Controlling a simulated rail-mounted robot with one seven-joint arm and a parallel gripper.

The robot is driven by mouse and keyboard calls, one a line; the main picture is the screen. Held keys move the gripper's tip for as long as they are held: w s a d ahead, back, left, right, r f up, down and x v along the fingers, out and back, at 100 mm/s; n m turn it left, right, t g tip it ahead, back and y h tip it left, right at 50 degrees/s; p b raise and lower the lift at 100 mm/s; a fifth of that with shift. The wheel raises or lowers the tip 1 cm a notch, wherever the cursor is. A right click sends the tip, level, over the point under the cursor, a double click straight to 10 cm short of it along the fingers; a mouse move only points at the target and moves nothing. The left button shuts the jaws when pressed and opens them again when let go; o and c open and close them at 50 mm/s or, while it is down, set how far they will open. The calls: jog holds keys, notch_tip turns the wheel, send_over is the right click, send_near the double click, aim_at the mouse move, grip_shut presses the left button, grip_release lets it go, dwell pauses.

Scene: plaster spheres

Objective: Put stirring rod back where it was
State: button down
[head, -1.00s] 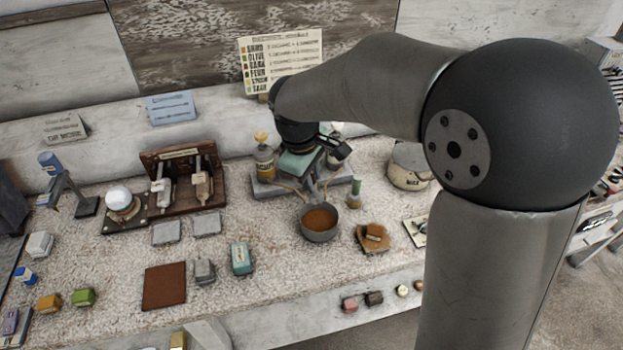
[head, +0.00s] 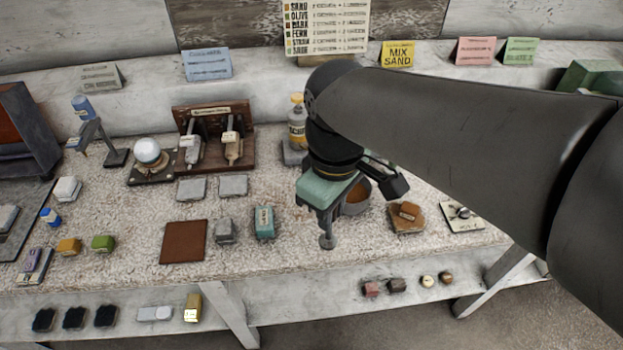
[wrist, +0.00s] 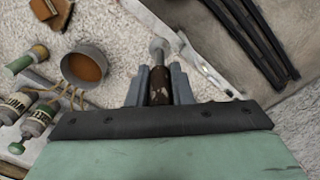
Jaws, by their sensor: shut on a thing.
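My gripper (head: 323,213) hangs over the front part of the bench, in front of the grey bowl. In the wrist view its two grey fingers (wrist: 159,88) are shut on the stirring rod (wrist: 159,86), which has a dark brown worn handle and a pale rounded end. That end (head: 327,242) shows below the fingers in the head view; I cannot tell whether it touches the bench. The bowl (head: 358,196) holds brown material and is partly hidden by my gripper; it shows whole in the wrist view (wrist: 85,68).
A teal box (head: 264,222) stands left of my gripper, beside a grey block (head: 226,231) and a brown mat (head: 184,241). Bottles (wrist: 38,117) stand near the bowl. The bench's front edge is close.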

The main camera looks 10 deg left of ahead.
jog(key=w+a+f+p, duration=0.2)
jog(key=w+a+f, duration=0.4)
jog(key=w+f, duration=0.5)
jog(key=shift+a+f, duration=0.25)
jog(key=shift+f, duration=0.4)
jog(key=shift+f, duration=0.1)
jog(key=shift+f, duration=0.2)
jog(key=c, duration=1.3)
grip_release()
jog(key=shift+r, duration=0.1)
